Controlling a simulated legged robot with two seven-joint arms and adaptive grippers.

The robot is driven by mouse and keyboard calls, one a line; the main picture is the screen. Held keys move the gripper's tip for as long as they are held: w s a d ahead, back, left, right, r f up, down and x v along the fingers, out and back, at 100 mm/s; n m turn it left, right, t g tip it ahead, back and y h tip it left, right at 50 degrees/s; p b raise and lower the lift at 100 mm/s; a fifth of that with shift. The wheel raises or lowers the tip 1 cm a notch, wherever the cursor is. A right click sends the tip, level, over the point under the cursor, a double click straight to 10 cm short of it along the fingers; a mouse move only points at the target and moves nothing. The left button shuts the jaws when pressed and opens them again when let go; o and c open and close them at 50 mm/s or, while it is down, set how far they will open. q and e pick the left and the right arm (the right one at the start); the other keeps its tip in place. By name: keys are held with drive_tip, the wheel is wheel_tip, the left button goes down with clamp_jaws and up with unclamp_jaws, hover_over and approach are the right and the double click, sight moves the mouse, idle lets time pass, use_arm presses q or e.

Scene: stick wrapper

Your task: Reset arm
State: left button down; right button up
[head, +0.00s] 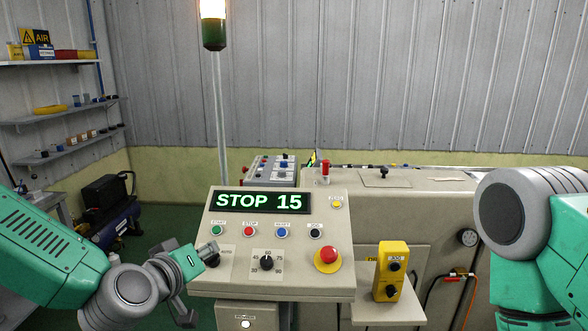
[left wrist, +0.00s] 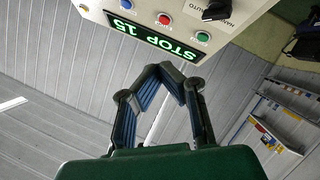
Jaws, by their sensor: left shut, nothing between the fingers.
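The slanted control panel (head: 300,222) stands in front of me, with a lit display (head: 259,202) reading "STOP 15". My left gripper (head: 207,254) is at the panel's left edge in the head view, covering part of the selector area there. In the left wrist view my left gripper (left wrist: 172,82) has its fingers bent together, shut and empty, with the panel (left wrist: 245,12) beyond them, seen tilted over. My right arm (head: 530,225) stands at the right edge of the head view; its gripper is out of view.
The panel has green (head: 217,229), red (head: 250,231) and blue (head: 282,233) buttons, a dial (head: 266,262) and a red emergency stop (head: 327,257). A yellow button box (head: 391,272) stands right of it. A signal-light pole (head: 220,110) rises behind. Wall shelves (head: 60,115) are at left.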

use_arm(q)
drive_tip(key=s+f+m+g+b, duration=0.1)
drive_tip(key=s+f+g+b, duration=0.15)
drive_tip(key=s+f, duration=0.55)
drive_tip(key=s+f+m+g+b, duration=0.1)
drive_tip(key=s+f+g+b, duration=0.15)
drive_tip(key=f, duration=0.85)
drive_tip(key=s+f+m+g+b, duration=0.1)
drive_tip(key=s+f+g+b, duration=0.15)
drive_tip(key=s+f, duration=0.55)
drive_tip(key=s+a+f+m+g+y+b, duration=0.1)
drive_tip(key=s+a+f+g+y+b, duration=0.1)
drive_tip(key=s+f, duration=0.7)
drive_tip(key=s+a+f+g+y+b, duration=0.2)
drive_tip(key=s+a+f+g+b, duration=0.2)
drive_tip(key=s+a+f, duration=0.5)
drive_tip(key=shift+f+m+b, duration=0.4)
drive_tip(key=shift+f+b, duration=0.1)
drive_tip(key=shift+b, duration=0.55)
use_arm(e)
wheel_tip(320, 180, down, 16)
drive_tip(key=shift+s+d+r, duration=0.15)
drive_tip(key=shift+s+d, duration=0.05)
drive_tip(key=shift+s, duration=0.25)
use_arm(q)
drive_tip(key=shift+a, duration=0.1)
drive_tip(key=shift+w+d, duration=0.1)
drive_tip(key=shift+d, duration=0.15)
use_arm(e)
drive_tip(key=shift+d, duration=0.15)
